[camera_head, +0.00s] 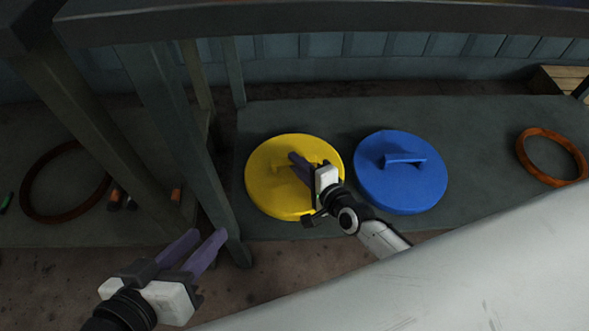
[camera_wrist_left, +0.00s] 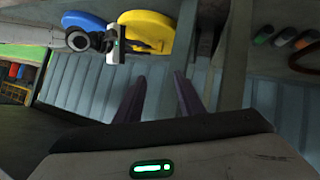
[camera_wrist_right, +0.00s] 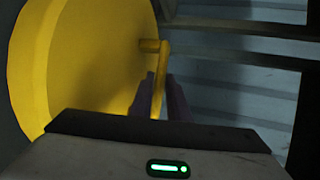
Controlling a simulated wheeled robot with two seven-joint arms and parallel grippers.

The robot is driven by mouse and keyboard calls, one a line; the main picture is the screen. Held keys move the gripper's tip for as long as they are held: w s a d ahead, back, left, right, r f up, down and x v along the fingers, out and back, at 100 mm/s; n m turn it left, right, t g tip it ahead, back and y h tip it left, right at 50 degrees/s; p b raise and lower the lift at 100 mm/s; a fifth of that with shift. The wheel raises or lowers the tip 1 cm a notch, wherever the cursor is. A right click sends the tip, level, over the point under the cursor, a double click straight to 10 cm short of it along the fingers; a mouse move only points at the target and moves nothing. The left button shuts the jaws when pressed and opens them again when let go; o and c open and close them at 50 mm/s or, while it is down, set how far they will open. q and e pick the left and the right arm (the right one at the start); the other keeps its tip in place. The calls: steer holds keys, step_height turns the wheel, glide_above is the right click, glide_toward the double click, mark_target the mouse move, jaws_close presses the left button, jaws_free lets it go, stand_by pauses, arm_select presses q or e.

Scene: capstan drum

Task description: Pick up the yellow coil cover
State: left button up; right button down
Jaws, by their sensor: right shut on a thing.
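The yellow coil cover (camera_head: 268,197) is a round disc with a bar handle, lying on the low grey shelf. It fills the left of the right wrist view (camera_wrist_right: 85,60), with its handle (camera_wrist_right: 160,75) between the fingers. My right gripper (camera_head: 301,168) is over the cover and shut on its handle. The cover also shows in the left wrist view (camera_wrist_left: 150,28). My left gripper (camera_head: 205,249) is open and empty, low at the left in front of the shelf, apart from the cover.
A blue cover (camera_head: 415,185) lies right beside the yellow one. An orange ring (camera_head: 535,160) lies farther right, and a brown ring (camera_head: 32,185) at far left. Table legs (camera_head: 185,135) stand left of the yellow cover. A wooden crate (camera_head: 562,82) is at back right.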

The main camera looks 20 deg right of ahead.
steer(key=shift+s+f, duration=0.25)
steer(key=shift+f, duration=0.05)
